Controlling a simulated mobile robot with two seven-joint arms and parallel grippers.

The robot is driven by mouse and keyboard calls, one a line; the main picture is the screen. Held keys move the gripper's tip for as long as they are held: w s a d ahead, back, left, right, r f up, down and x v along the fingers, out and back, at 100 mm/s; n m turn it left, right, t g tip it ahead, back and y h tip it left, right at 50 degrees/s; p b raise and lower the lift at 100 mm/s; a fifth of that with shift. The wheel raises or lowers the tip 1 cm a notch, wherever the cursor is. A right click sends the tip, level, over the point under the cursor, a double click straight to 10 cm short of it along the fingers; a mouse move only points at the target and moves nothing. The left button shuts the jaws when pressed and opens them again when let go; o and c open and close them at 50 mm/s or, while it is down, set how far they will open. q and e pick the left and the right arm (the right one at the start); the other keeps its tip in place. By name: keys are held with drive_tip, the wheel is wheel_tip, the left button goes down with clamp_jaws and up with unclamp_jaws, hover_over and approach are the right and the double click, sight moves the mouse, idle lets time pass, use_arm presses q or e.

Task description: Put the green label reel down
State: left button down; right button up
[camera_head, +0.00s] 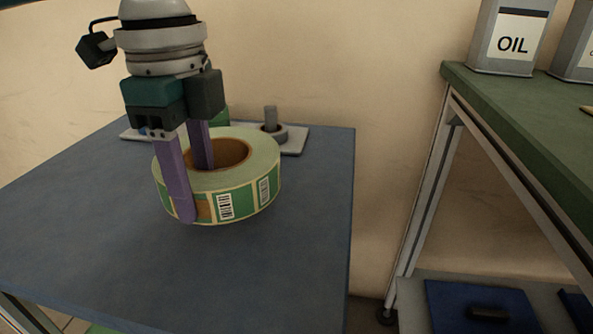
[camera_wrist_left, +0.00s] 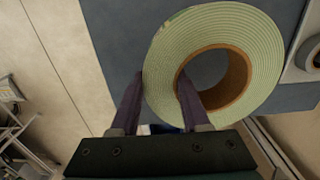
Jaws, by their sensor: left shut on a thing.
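The green label reel (camera_head: 242,200) is a thick roll of labels with a brown core, over the blue-grey table top (camera_head: 290,270) in the head view. My left gripper (camera_head: 196,190) is shut on its wall, with one purple finger outside and one inside the core hole. The reel lies flat; whether it touches the table or hangs just above it I cannot tell. In the left wrist view the reel (camera_wrist_left: 256,40) shows its pale green wound face, with the fingers (camera_wrist_left: 160,105) either side of its wall. My right gripper is not in view.
Behind the reel, a grey plate (camera_head: 294,142) with an upright peg (camera_head: 270,118) stands on the table, partly hidden. The table's front and right are clear. A green-topped bench (camera_head: 520,130) at the right holds an oil can (camera_head: 510,38); a gap separates it from the table.

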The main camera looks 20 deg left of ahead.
sight(210, 246)
use_arm(q)
wheel_tip(210, 246, down, 5)
drive_tip(key=shift+f+b, duration=0.15)
drive_tip(key=shift+b, duration=0.85)
drive_tip(key=shift+c, duration=1.9)
unclamp_jaws()
drive_tip(key=shift+f, duration=0.15)
